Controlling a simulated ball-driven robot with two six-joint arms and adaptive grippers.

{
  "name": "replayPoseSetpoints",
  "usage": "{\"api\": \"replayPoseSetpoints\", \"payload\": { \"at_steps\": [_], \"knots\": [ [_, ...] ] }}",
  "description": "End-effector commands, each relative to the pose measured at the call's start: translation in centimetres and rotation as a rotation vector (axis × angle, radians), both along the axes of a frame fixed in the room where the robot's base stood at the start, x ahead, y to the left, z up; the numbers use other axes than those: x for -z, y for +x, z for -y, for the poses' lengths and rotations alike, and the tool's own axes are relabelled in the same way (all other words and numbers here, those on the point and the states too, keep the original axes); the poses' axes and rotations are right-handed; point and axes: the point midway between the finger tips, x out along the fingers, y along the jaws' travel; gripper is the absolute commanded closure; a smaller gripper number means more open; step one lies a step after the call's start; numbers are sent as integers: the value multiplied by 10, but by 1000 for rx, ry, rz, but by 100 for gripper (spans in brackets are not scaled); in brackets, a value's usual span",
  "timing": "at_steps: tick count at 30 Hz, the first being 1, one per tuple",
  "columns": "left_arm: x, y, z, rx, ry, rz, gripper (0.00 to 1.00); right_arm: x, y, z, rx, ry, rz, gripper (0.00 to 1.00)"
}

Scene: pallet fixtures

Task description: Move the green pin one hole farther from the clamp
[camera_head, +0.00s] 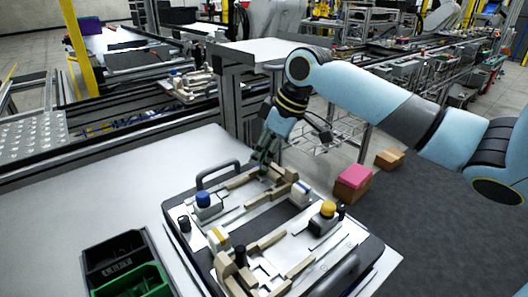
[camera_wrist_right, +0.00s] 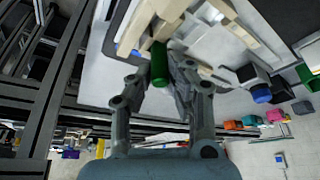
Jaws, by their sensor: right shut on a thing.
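The green pin (camera_wrist_right: 159,64) shows in the right wrist view, between the two fingers of my right gripper (camera_wrist_right: 154,82). The fingers are shut on it. In the head view my right gripper (camera_head: 264,158) is low over the far side of the pallet fixture (camera_head: 343,242), beside the beige blocks, and mostly hides the pin. I cannot tell whether the pin's end sits in a hole. A blue-knobbed block (camera_head: 204,203) and a yellow-knobbed block (camera_head: 326,214) stand on the fixture; I cannot tell which is the clamp. My left gripper is out of view.
Black and green bins (camera_head: 128,262) stand at the front left. A pink-topped box (camera_head: 353,182) and an orange-brown box (camera_head: 389,159) lie to the right. The white table is clear to the left.

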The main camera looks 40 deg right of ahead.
Motion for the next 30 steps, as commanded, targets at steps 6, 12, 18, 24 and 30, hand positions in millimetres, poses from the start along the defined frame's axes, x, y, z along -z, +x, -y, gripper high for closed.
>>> {"api": "replayPoseSetpoints", "payload": {
  "at_steps": [6, 12, 18, 24, 30],
  "knots": [
    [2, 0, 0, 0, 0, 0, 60, 7, 0, 0, 1, 1, -2, 100],
    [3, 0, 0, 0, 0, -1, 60, 8, 0, 0, 0, 0, 0, 100],
    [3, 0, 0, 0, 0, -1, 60, 8, 0, 0, 0, 0, 0, 73],
    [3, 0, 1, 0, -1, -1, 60, 8, 0, 0, 0, 0, 0, 56],
    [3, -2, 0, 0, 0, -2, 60, 7, 0, 0, 0, -1, 0, 56]
  ]
}}
